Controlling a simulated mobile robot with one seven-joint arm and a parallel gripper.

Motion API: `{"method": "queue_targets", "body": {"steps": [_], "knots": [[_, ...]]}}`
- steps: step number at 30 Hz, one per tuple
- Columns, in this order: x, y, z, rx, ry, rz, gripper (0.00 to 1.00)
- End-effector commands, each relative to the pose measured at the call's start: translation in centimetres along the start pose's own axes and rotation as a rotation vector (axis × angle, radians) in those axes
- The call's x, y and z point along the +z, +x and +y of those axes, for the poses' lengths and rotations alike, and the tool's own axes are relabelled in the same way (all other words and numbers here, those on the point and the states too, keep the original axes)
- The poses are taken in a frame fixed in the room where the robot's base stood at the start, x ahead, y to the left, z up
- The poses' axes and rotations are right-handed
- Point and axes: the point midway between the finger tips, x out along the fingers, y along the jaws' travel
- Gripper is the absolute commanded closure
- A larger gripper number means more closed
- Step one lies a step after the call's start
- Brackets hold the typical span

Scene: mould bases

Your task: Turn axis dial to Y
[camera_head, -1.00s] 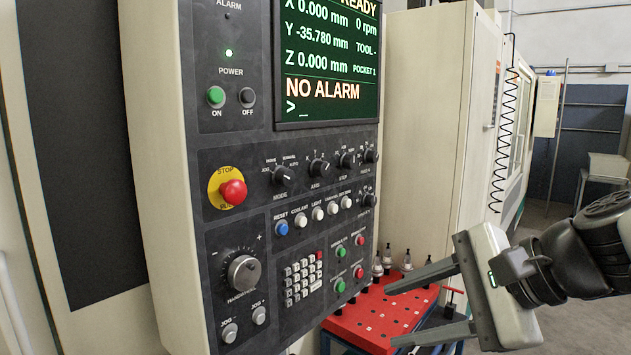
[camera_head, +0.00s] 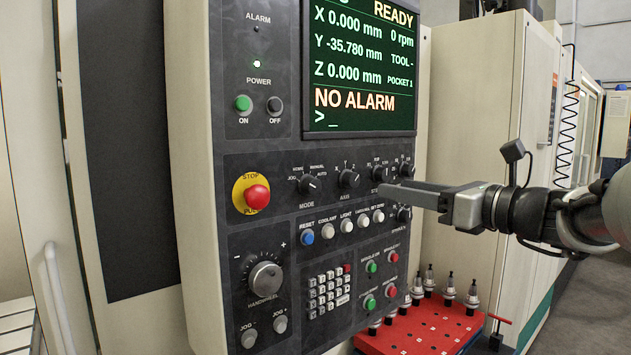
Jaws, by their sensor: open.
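The axis dial (camera_head: 349,179) is a black knob on the dark control panel, right of the mode dial (camera_head: 310,185). Small letters, X, Y and Z, stand above it; I cannot tell for sure which one its pointer marks. My gripper (camera_head: 383,191) is in front of the panel, reaching in from the right. Its fingertips are right of and slightly below the axis dial, by the step dial (camera_head: 379,173), and partly cover that dial's label. The fingers overlap in this view and hold nothing visible. I cannot tell whether they touch the panel.
The red emergency stop (camera_head: 257,197) sticks out at the left. A row of buttons, with blue reset (camera_head: 307,237), runs below the dials. The screen (camera_head: 362,65) reads Y -35.780 mm and NO ALARM. A red tool table (camera_head: 420,335) with several tool holders stands below right.

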Motion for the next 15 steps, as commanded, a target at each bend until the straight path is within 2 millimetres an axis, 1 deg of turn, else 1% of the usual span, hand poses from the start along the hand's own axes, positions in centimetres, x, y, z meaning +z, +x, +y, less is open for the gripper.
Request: {"method": "queue_targets", "body": {"steps": [1,3,9,12,15], "knots": [[0.0,1.2,0.1,0.003,-0.001,0.002,0.55],[0.0,2.8,0.1,0.003,0.0,0.003,0.55],[0.0,6.9,0.1,0.003,-0.002,0.003,0.55],[0.0,8.5,0.1,0.001,-0.001,0.003,0.55],[0.0,9.6,0.0,0.001,-0.002,0.002,0.55]]}}
